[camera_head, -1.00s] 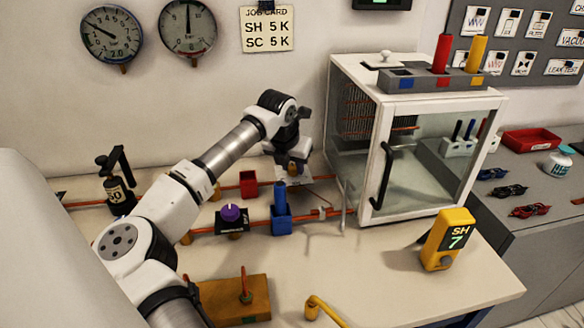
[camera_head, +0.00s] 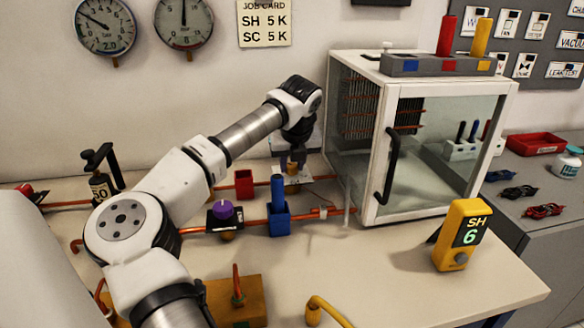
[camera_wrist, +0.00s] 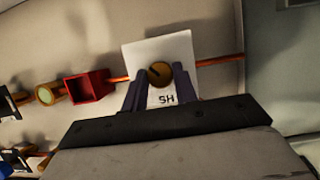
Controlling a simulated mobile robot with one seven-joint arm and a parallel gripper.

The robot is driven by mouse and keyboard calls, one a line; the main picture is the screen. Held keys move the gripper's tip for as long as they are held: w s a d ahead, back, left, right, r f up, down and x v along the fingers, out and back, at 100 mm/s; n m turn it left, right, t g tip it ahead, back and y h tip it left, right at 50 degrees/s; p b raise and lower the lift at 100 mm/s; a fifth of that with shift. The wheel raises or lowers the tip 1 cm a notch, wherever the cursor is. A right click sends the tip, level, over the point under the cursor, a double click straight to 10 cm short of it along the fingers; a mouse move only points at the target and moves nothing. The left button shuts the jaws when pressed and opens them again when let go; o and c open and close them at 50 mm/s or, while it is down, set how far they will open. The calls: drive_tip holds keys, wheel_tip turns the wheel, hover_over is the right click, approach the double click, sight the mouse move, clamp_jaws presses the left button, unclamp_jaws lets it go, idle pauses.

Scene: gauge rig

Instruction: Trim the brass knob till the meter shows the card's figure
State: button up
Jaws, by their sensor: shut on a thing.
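The brass knob (camera_wrist: 159,74) sits on a white plate (camera_wrist: 172,52) marked SH in the wrist view, with a dark slot on its face. My gripper (camera_wrist: 158,90) is shut on the knob, one dark finger on each side. In the head view my gripper (camera_head: 291,166) reaches down to the knob behind the blue holder. The yellow meter (camera_head: 463,236) stands on the bench at right and reads SH 6. The job card (camera_head: 264,23) on the wall reads SH 5 K and SC 5 K.
Copper pipes run along the bench with a purple knob (camera_head: 224,210), a red cup (camera_head: 244,184) and a blue holder (camera_head: 279,219). A glass-doored cabinet (camera_head: 416,140) stands just right of my gripper.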

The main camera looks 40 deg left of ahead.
idle(0.4)
drive_tip(key=o, duration=1)
drive_tip(key=shift+c, duration=0.2)
drive_tip(key=p+v, duration=0.4)
drive_tip(key=v, duration=1)
drive_tip(key=shift+w+a, duration=0.1)
drive_tip(key=shift+w, duration=0.05)
